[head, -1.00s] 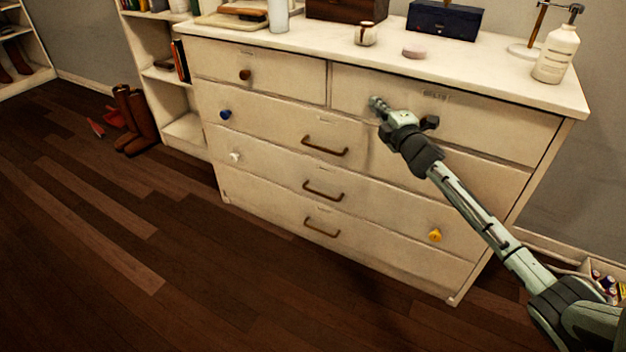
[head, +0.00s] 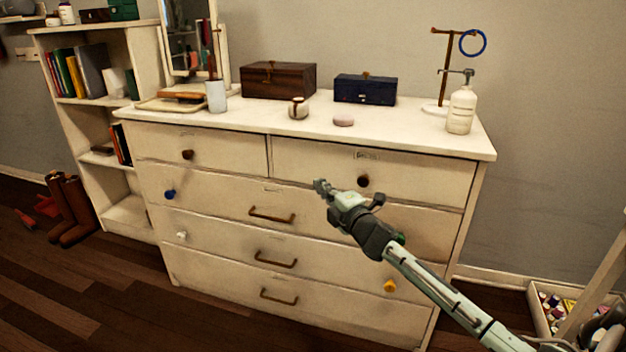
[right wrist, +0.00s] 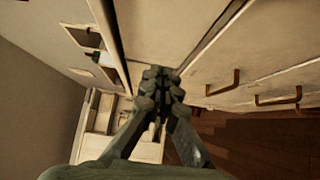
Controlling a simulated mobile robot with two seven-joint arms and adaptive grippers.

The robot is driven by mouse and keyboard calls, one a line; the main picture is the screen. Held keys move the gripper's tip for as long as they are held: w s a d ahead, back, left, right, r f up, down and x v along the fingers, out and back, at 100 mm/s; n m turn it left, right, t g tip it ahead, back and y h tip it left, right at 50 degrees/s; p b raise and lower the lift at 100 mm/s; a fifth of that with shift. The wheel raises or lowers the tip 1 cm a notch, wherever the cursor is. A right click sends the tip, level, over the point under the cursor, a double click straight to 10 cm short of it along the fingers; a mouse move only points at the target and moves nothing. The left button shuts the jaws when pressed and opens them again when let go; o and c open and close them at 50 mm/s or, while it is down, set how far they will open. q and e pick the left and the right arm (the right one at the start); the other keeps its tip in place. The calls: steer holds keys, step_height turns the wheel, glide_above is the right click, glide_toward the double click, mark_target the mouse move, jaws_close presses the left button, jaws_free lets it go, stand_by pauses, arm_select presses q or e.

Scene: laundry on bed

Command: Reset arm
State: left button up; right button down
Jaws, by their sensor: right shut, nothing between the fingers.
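My right gripper (head: 322,187) is in front of the white dresser (head: 455,195), at about the height of the second drawer row and left of the dark knob (head: 363,181) of the top right drawer. Its fingers are shut and empty. In the right wrist view the closed fingertips (right wrist: 160,76) point along the dresser's drawer fronts, with the brown handles to the right. I cannot tell whether they touch the dresser. My right arm comes in from the lower right. My left gripper is not in view. All drawers look closed.
On the dresser top stand a brown wooden box (head: 279,80), a dark blue box (head: 366,89), a white pump bottle (head: 461,110) and a ring stand (head: 446,70). A bookshelf (head: 75,130) and brown boots (head: 68,208) are at left. A crate (head: 541,312) is at lower right.

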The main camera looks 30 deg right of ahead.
steer(key=s, duration=0.5)
steer(key=shift+a+r, duration=0.1)
steer(key=shift+a, duration=0.1)
steer(key=s+a+f+m+g+h, duration=0.15)
steer(key=s+f+m+g, duration=0.35)
steer(key=f, duration=0.5)
steer(key=s+a+f+m+g+h, duration=0.15)
steer(key=s+f+m, duration=0.25)
steer(key=s+f, duration=0.5)
steer(key=s+a+f+m+g+y, duration=0.1)
steer(key=s+a+f+m+g, duration=0.2)
steer(key=s+f, duration=0.4)
steer(key=s+a+f+m+g+y, duration=0.1)
steer(key=s+a+f+m+g, duration=0.2)
steer(key=s, duration=0.8)
steer(key=a+f+g, duration=0.2)
steer(key=a+f, duration=0.2)
steer(key=a, duration=0.1)
steer(key=shift+a+f+m+y, duration=0.15)
steer(key=shift+f+m+y, duration=0.15)
steer(key=shift+y, duration=0.1)
